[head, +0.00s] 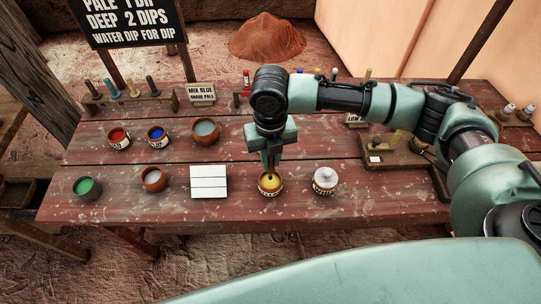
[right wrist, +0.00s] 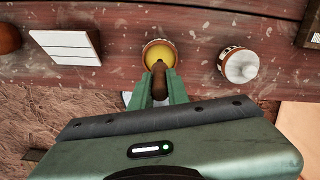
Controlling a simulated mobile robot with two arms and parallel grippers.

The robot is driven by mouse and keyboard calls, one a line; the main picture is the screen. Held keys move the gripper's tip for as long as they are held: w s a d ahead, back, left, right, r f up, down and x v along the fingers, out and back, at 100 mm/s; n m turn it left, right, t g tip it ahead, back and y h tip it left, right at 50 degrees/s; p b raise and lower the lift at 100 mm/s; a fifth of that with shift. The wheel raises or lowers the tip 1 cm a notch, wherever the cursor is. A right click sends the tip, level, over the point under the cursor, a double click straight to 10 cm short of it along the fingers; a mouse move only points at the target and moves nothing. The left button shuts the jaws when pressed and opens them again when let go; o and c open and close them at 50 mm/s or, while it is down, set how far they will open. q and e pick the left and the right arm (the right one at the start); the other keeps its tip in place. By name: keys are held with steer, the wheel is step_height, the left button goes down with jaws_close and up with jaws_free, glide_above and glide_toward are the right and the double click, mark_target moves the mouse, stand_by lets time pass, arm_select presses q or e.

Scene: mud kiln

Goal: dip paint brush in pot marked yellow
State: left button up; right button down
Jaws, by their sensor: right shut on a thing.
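The pot of yellow paint (head: 270,190) stands near the front edge of the red plank table, with a label on its front. My right gripper (head: 271,158) is directly above it, pointing down and shut on the paint brush. The brush's brown handle (right wrist: 159,80) shows between the fingers in the right wrist view. The lower end of the brush reaches down to the pot's mouth over the yellow paint (right wrist: 162,52). Whether the bristles touch the paint is hidden. My left gripper is not in view.
A white lidded pot (head: 325,181) stands close right of the yellow pot, a white lined card (head: 209,181) to its left. Red (head: 119,138), blue (head: 157,136) and green (head: 87,188) pots stand farther left. A sign reading "MIX BLUE SHADE PALE" (head: 201,93) stands behind.

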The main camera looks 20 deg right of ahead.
steer(key=shift+f+b, duration=0.3)
steer(key=shift+f, duration=1.05)
steer(key=shift+p, duration=0.45)
steer(key=shift+r, duration=0.1)
stand_by(0.3)
step_height(320, 180, up, 7)
steer(key=p, duration=0.7)
steer(key=shift+p, duration=0.35)
stand_by(0.4)
